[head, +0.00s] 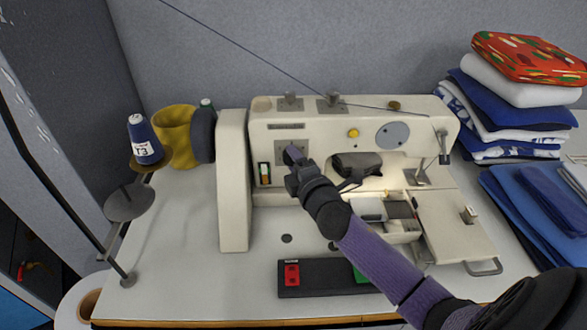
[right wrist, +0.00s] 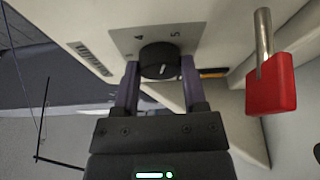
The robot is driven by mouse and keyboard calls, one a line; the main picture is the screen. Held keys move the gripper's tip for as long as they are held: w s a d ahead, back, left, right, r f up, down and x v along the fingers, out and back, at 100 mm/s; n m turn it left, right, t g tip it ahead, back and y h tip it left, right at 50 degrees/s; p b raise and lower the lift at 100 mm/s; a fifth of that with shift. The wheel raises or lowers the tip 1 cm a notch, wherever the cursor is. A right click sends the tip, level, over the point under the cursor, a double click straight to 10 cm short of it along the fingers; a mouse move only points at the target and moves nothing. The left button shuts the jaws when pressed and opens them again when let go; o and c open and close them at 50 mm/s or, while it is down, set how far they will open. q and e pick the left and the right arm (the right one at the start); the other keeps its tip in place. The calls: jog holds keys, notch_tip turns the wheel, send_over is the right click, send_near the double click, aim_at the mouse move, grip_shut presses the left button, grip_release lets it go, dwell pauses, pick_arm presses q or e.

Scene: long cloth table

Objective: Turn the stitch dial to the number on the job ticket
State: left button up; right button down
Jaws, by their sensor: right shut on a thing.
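The stitch dial (right wrist: 158,60) is a round black knob with a white mark on a grey plate on the machine's front. The digits 4 and 5 show on the plate beside it. My right gripper (right wrist: 160,84) is shut on the dial, one finger on each side. In the head view, my right gripper (head: 291,156) reaches the left part of the cream sewing machine (head: 232,180) and hides most of the dial. I cannot make out a job ticket for certain. My left gripper is not in view.
A blue thread cone (head: 144,142) with a white label stands on a stand at left, near a yellow spool (head: 174,130). Folded cloths (head: 510,110) are stacked at right. A red padlock (right wrist: 270,84) hangs close by in the wrist view. A black switch panel (head: 325,279) lies in front.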

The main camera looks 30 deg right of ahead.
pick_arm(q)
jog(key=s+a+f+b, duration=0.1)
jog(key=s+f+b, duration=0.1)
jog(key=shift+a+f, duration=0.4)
pick_arm(e)
jog(key=m, duration=0.2)
jog(key=m+t, duration=0.1)
jog(key=shift+f+h, duration=0.25)
jog(key=shift+h, duration=0.05)
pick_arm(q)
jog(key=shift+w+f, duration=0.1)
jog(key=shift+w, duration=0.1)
pick_arm(e)
jog(key=shift+m, duration=0.4)
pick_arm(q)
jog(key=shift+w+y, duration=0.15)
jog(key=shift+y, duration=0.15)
pick_arm(e)
jog(key=shift+c, duration=0.7)
grip_release()
jog(key=shift+r, duration=0.1)
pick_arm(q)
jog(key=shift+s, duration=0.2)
